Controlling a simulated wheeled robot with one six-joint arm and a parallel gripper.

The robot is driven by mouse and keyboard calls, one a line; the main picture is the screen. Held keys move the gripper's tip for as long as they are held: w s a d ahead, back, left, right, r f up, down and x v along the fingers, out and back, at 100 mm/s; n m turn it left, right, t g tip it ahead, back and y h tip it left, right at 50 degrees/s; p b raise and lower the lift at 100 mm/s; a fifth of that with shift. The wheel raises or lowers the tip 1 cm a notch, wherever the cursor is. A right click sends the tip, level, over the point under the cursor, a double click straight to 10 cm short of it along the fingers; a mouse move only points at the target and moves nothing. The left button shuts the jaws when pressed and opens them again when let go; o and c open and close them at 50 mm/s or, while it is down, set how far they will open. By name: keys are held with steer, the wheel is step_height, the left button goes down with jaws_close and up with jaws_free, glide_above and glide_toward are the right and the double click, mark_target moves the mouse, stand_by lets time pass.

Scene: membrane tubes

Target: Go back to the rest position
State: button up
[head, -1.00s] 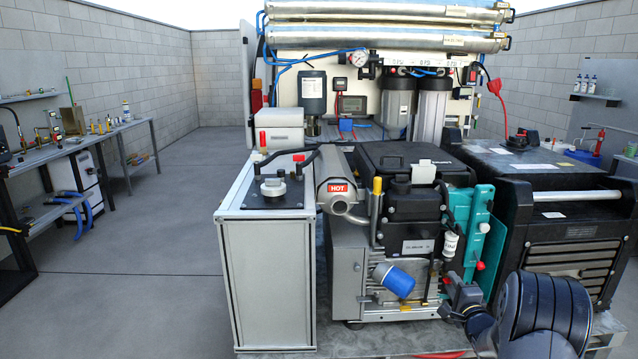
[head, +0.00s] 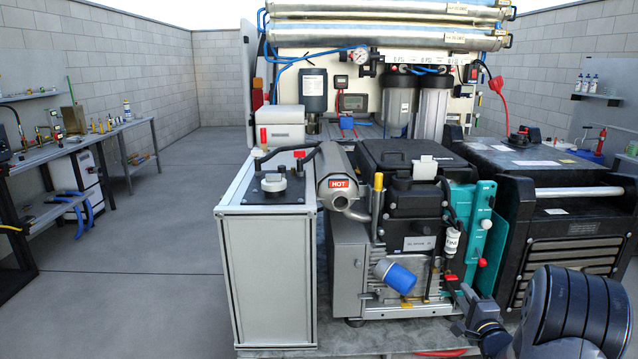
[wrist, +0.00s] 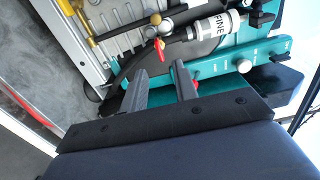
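My gripper (wrist: 158,68) shows in the wrist view with its two dark fingers apart and nothing between them. Beyond the fingers are a teal panel (wrist: 222,62) with knobs and a white cylinder marked FINE (wrist: 215,27). I cannot tell the exact gap to them. In the head view my dark arm is at the lower right, low in front of the engine unit (head: 405,215); the fingers are too small to make out there. The teal panel (head: 487,225) stands at the engine's right side, left of and above my arm.
A grey metal box (head: 266,275) stands left of the engine, beside a silver muffler marked HOT (head: 338,183). A blue filter (head: 398,278) sticks out in front. A black case (head: 560,230) is at the right. Open floor (head: 150,270) lies left, before a workbench (head: 95,145).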

mark_target(453, 279)
steer(key=w+n, duration=0.2)
steer(key=n, duration=0.1)
steer(key=w+n, duration=0.2)
steer(key=n, duration=0.1)
steer(key=w+n, duration=0.2)
steer(key=n, duration=0.2)
steer(key=shift+w+a+r+b, duration=0.1)
steer(key=shift+w+a+b, duration=0.1)
steer(key=shift+w+b, duration=0.2)
steer(key=n, duration=0.8)
steer(key=shift+a, duration=0.1)
steer(key=shift+s, duration=0.45)
stand_by(0.4)
steer(key=shift+a+r, duration=0.1)
